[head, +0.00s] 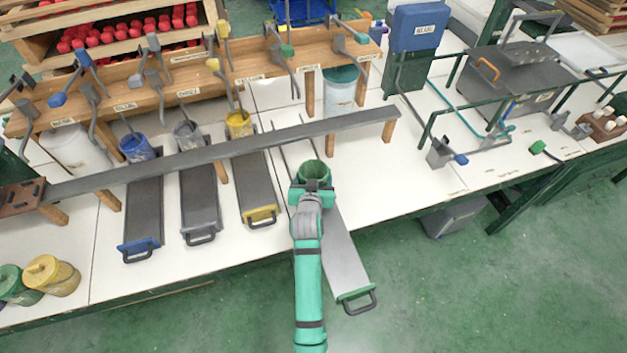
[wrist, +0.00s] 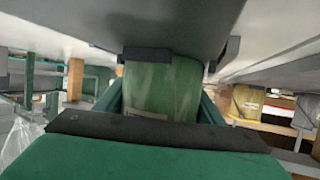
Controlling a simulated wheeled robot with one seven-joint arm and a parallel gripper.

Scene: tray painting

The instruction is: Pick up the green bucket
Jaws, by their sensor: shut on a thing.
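The green bucket (head: 315,169) is in the middle of the head view, open at the top, near the long grey rail. My gripper (head: 313,187) is at the near side of the bucket and shut on it. In the wrist view the bucket (wrist: 165,88) fills the middle, with green and black gripper parts around it. A grey surface above covers its top in that view. I cannot tell whether its base touches anything.
A long grey rail (head: 230,150) crosses behind the bucket. A grey tray with a green end (head: 350,262) juts over the table's front edge below it. Blue, grey and yellow buckets (head: 239,125) stand behind the rail. Open green floor (head: 470,290) lies at right.

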